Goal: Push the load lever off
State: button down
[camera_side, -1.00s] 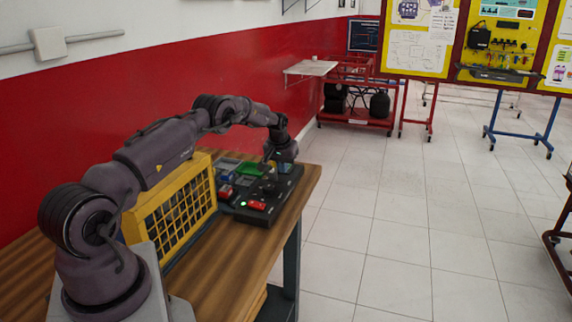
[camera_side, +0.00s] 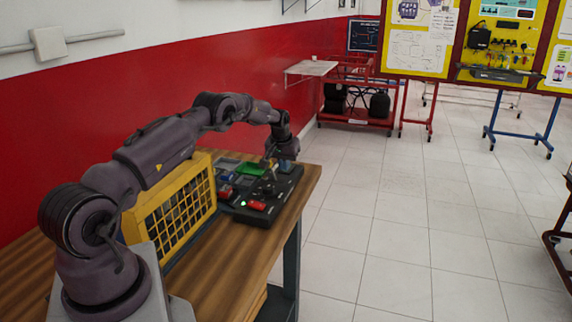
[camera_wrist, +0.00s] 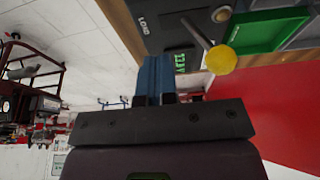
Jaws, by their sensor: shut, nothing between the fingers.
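The load lever (camera_wrist: 197,34) is a thin grey rod with a round yellow knob (camera_wrist: 222,60), in the wrist view on the dark control panel (camera_wrist: 158,12) beside the word LOAD. My gripper (camera_wrist: 153,60) has its blue fingers together and empty. In the wrist picture they lie left of the yellow knob, with a visible gap between them. In the side view my gripper (camera_side: 268,161) is over the far part of the black panel (camera_side: 252,216). I cannot make out the lever clearly in the side view.
A yellow grille frame (camera_side: 172,214) stands on the wooden table (camera_side: 225,270) near my arm.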

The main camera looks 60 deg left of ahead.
notch_tip(320, 180, up, 6)
dwell(0.6)
notch_tip(320, 180, down, 3)
jog(key=s+d+g, duration=0.1)
jog(key=s+d, duration=0.1)
jog(key=s, duration=0.1)
jog(key=s+d+r+m+h, duration=0.1)
jog(key=s+d+r, duration=0.3)
jog(key=d+r, duration=0.3)
jog(key=s+d+r+m, duration=0.25)
jog(key=d+r, duration=0.25)
jog(key=d, duration=0.4)
jog(key=s+d+r+m+h, duration=0.1)
jog(key=s+d+r, duration=0.3)
jog(key=d+r, duration=0.3)
jog(key=s+d+r+m+t, duration=0.2)
jog(key=s+d, duration=0.5)
jog(key=s+d+r+m+t, duration=0.2)
jog(key=s+d+r, duration=0.1)
jog(key=s+d, duration=0.5)
jog(key=shift+s, duration=0.2)
